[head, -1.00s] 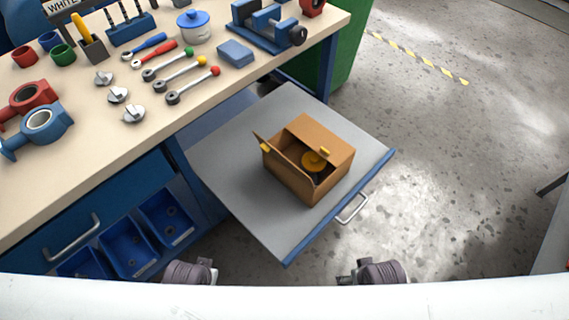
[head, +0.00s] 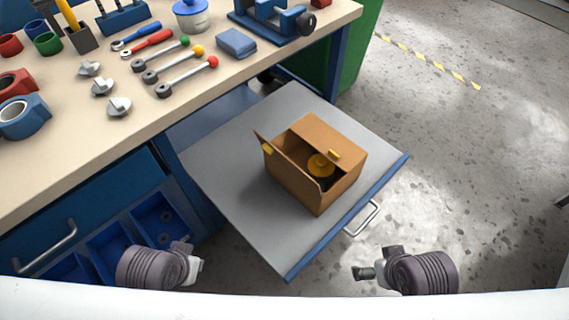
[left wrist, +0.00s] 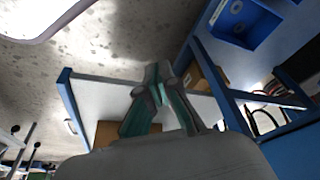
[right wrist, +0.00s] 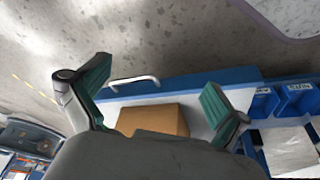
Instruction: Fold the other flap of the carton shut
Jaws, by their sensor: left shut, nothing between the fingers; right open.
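The brown carton (head: 298,187) stands on the grey pulled-out shelf (head: 235,185). A yellow round part (head: 321,165) shows inside through the gap. My left gripper (head: 198,268) is shut and empty, in front of the shelf at its left; its fingertips meet in the left wrist view (left wrist: 158,84). My right gripper (head: 362,272) is apart from the carton, near the shelf handle; the right wrist view shows it open (right wrist: 155,90), with the carton (right wrist: 155,119) beyond.
The workbench (head: 60,150) at the left holds wrenches, a vise (head: 275,22), a blue-lidded pot (head: 190,15) and valve parts. Blue bins (head: 150,220) sit below it. The shelf's metal handle (head: 363,218) sticks out at its front. Floor to the right is clear.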

